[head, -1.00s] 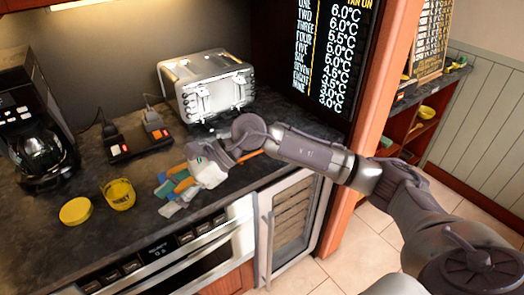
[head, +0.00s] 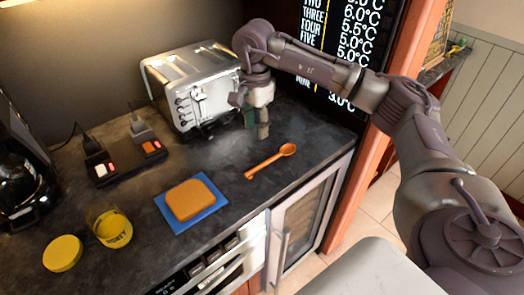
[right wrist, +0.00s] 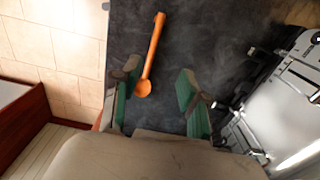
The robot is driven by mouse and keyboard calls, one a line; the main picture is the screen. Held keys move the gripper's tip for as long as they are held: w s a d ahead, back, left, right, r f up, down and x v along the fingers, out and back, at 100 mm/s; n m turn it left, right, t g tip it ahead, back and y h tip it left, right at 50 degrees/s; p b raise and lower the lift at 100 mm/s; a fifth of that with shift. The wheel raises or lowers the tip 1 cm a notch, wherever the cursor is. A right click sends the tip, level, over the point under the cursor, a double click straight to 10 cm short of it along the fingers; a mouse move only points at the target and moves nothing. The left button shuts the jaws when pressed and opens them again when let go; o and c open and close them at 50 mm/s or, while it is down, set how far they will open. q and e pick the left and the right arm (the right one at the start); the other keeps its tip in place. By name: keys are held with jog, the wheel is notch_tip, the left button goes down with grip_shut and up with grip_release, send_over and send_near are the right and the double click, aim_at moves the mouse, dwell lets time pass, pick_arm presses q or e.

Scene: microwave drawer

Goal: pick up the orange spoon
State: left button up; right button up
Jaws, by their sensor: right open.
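The orange spoon (head: 270,161) lies flat on the dark counter, its bowl toward the right and its handle toward the lower left. In the right wrist view the spoon (right wrist: 150,56) lies ahead of the fingers, its bowl near the left finger and its handle pointing away. My right gripper (head: 257,130) is above the counter beside the toaster, just behind the spoon, fingers pointing down. In the right wrist view its green-padded fingers (right wrist: 156,97) are apart with nothing between them. My left gripper is not in view.
A silver toaster (head: 190,85) stands close left of my right gripper. A bread slice (head: 188,199) lies on a blue board (head: 205,215). A honey jar (head: 112,229), yellow lid (head: 62,253) and power strip (head: 125,162) are further left. The counter's front edge is near the spoon.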

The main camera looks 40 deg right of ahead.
jog(key=p, duration=0.2)
send_over(261, 165)
jog(key=f, duration=0.7)
jog(key=shift+a, duration=0.25)
jog(key=shift+w+f, duration=0.15)
jog(key=shift+f, duration=0.2)
jog(key=shift+d+f+p, duration=0.2)
jog(key=shift+f+p, duration=0.55)
jog(key=shift+f, duration=0.4)
notch_tip(261, 165, down, 2)
jog(key=shift+f+p, duration=0.2)
jog(key=shift+p, duration=0.1)
jog(key=shift+d+f, duration=0.1)
jog(key=shift+f, duration=0.2)
pick_arm(q)
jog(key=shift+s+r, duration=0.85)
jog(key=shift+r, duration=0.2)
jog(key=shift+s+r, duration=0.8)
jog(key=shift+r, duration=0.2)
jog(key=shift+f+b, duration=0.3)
jog(key=shift+b, duration=0.05)
pick_arm(e)
jog(key=shift+f, duration=0.25)
jog(key=shift+c, duration=0.2)
grip_shut()
